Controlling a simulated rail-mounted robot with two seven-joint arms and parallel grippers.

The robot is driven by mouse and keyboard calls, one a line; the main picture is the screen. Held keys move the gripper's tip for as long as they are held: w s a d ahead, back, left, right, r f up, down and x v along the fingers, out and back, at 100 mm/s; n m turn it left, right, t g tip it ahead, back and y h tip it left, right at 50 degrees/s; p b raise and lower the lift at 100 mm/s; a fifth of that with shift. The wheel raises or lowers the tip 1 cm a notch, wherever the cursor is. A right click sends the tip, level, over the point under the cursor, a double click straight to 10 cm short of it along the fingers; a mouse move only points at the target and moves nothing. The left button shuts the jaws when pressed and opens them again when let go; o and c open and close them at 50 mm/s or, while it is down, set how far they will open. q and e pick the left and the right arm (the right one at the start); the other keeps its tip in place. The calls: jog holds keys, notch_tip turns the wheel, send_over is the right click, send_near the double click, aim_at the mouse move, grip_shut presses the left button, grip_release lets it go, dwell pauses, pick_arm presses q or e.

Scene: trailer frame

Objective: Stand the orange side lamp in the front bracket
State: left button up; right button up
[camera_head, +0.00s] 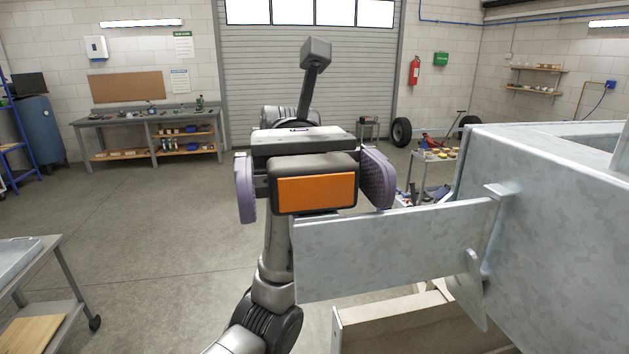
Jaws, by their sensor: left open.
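The orange side lamp (316,190), an orange lens in a dark housing, is upright at the outer left end of a galvanised metal plate (390,248). This plate sticks out from the trailer side and seems to be the front bracket. The lamp's lower edge meets the plate's top edge in the picture; how it is seated is hidden. My left gripper (313,184) is open around the lamp, one purple pad on each side. A gap shows at the left pad; the right pad is close to the housing. My right gripper is not in view.
The galvanised trailer body (555,215) fills the right side. A beam (420,320) lies low under the plate. A trolley (430,165) with small items stands behind the plate, and a grey cart (45,285) is at lower left. The floor between is clear.

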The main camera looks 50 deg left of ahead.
pick_arm(q)
jog(key=v, duration=1.3)
jog(key=shift+w+a, duration=0.15)
jog(key=shift+a, duration=0.2)
